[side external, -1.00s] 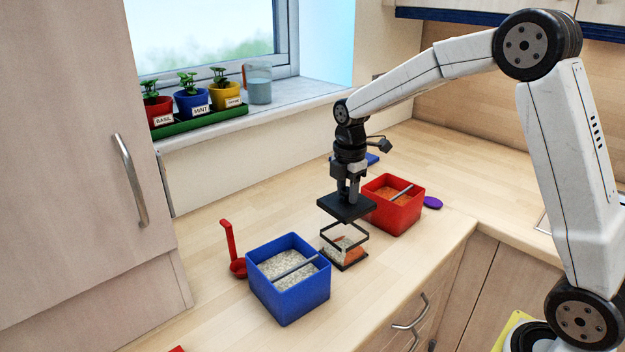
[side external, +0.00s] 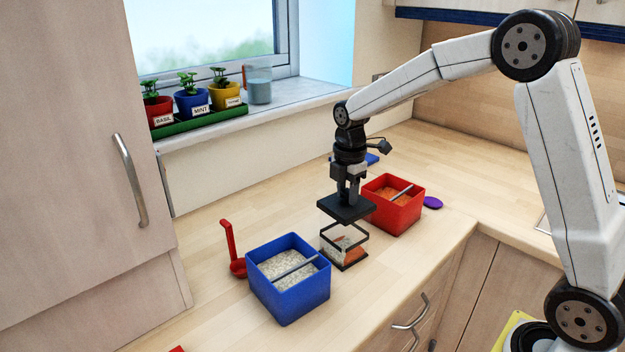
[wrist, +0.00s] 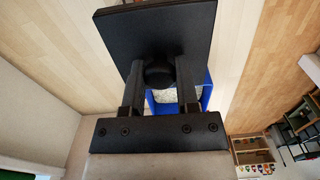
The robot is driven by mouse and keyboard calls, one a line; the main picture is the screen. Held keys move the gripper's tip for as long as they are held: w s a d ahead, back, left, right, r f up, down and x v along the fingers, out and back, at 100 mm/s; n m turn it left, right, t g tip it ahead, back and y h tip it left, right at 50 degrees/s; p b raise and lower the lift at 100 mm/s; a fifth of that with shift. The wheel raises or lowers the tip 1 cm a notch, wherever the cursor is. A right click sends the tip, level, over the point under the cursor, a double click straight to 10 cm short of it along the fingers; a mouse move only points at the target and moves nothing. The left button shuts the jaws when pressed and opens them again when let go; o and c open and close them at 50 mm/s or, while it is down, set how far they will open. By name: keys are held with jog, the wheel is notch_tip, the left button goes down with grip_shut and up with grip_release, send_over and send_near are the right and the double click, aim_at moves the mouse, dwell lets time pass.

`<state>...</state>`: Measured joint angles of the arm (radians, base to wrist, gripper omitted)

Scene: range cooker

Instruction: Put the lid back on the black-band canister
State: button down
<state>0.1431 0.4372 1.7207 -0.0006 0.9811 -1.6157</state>
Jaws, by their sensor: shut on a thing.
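My gripper (side external: 348,196) is shut on the knob of a flat black square lid (side external: 346,209). The clear square canister with black bands (side external: 344,247) stands open on the counter, with orange and pale contents inside. The lid is held level just above the canister's rim, apart from it and a little toward the back. The canister is hidden in the wrist view.
A blue bin (side external: 288,297) with pale grains stands left of the canister, and a red bin (side external: 394,214) with orange contents stands right and behind. A red ladle (side external: 236,252) stands by the blue bin.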

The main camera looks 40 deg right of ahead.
grip_release()
dwell(0.4)
jog(key=shift+r, duration=0.1)
jog(key=shift+r, duration=3.4)
grip_shut()
